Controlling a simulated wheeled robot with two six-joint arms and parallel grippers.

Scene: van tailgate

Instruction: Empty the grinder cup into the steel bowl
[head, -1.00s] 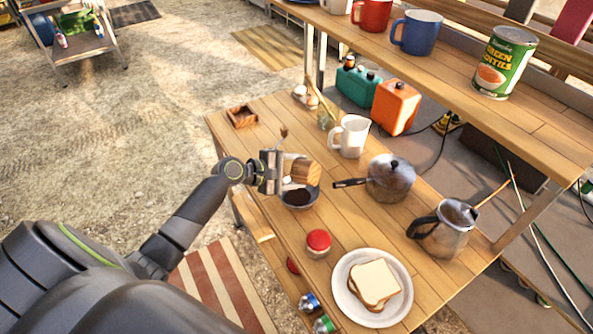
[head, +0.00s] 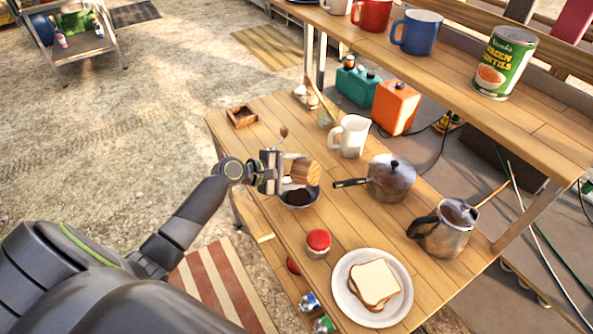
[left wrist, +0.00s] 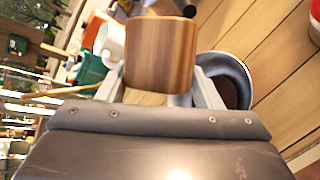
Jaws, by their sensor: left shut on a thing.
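My left gripper (head: 283,172) is shut on the wooden grinder cup (head: 306,172), which is tipped on its side above the steel bowl (head: 300,198). Dark grounds (head: 297,196) lie in the bowl. In the left wrist view the cup (left wrist: 161,55) shows as a brown wooden block between the fingers, and the bowl's rim (left wrist: 236,72) shows behind it at the right. The inside of the cup is hidden, so I cannot tell whether anything is left in it. My right gripper is not in view.
A saucepan (head: 391,180) stands right of the bowl, its handle pointing toward it. A white jug (head: 350,136) stands behind. A red-lidded jar (head: 318,243), a plate (head: 345,303) with bread and a steel pot (head: 443,232) stand nearer. A shelf (head: 450,65) runs above the back.

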